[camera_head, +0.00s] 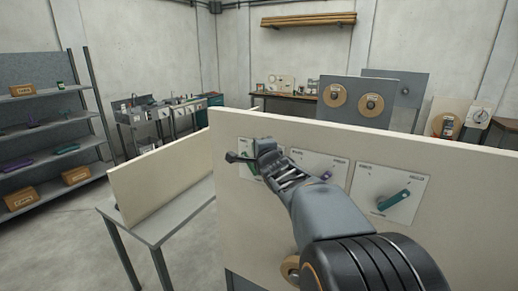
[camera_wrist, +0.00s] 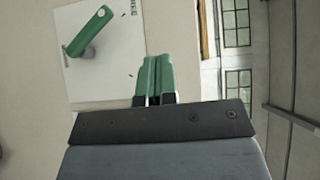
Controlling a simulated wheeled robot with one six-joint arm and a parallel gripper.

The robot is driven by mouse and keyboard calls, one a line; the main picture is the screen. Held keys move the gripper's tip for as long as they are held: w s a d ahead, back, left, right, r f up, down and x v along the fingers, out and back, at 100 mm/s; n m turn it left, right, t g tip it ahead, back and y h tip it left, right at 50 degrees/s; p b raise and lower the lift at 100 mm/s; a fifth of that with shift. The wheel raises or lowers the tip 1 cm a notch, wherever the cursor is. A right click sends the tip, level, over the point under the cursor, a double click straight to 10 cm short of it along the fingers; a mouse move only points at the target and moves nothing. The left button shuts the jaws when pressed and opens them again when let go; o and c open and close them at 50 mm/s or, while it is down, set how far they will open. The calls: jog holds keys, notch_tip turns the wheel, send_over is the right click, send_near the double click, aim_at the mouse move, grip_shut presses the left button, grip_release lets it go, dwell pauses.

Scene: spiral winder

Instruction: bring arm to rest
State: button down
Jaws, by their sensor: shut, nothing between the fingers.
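My gripper (camera_wrist: 153,78) has two green fingers pressed together with nothing between them in the wrist view. In the head view my arm reaches forward and left, and the gripper end (camera_head: 238,157) is in front of the cream panel (camera_head: 450,220). In the wrist view a white plate with a green lever (camera_wrist: 88,32) lies left of the fingers, apart from them. The head view shows a plate with a teal lever (camera_head: 394,200) and a plate with a purple lever (camera_head: 327,175) on the panel. My arm partly hides the leftmost plate.
A grey table (camera_head: 158,226) with a low cream board (camera_head: 160,178) stands left of the panel. Shelves (camera_head: 40,185) with boxes are at the far left. Benches with equipment (camera_head: 160,115) line the back. The floor between shelves and table is clear.

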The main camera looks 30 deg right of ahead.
jog(key=shift+s+a+r, duration=0.1)
jog(key=shift+s, duration=0.2)
dwell(0.4)
jog(key=s+f+n+g, duration=0.8)
jog(key=f+n, duration=0.2)
jog(key=f, duration=0.3)
jog(key=s+a+f+n+g+y, duration=0.1)
jog(key=s+a+f+n+g, duration=0.1)
jog(key=s+a+n, duration=0.3)
jog(key=s+a+f+n+g+y, duration=0.2)
jog(key=s+a+n, duration=0.3)
jog(key=s+a, duration=0.5)
jog(key=shift+s+a+f+g, duration=0.2)
jog(key=shift+s+f+g, duration=0.15)
jog(key=shift+s, duration=0.5)
